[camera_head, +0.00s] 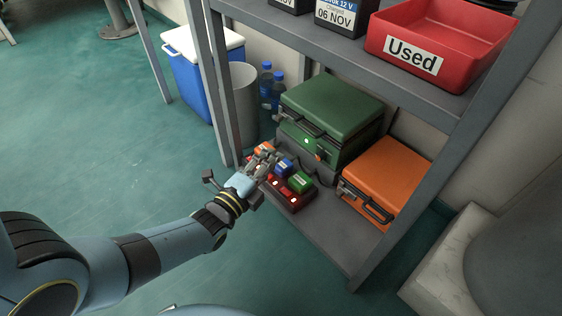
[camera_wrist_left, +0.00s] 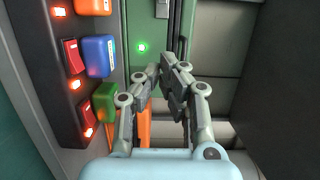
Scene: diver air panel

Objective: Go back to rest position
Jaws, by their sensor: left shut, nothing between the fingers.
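My left gripper (camera_head: 264,160) reaches in from the left to the lower shelf in the head view. It also shows in the left wrist view (camera_wrist_left: 165,72), where its fingers are together with nothing between them. In the left wrist view, red switches (camera_wrist_left: 71,56) and lit orange-red lamps (camera_wrist_left: 75,85) show next to the blocks. My right gripper is not in view.
A green case (camera_head: 332,112) with a lit green lamp and an orange case (camera_head: 386,178) stand on the lower shelf (camera_head: 345,235). Above is the upper shelf with a red "Used" bin (camera_head: 412,62). A grey shelf post (camera_head: 212,90) stands near my arm. The floor (camera_head: 90,140) at left is clear.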

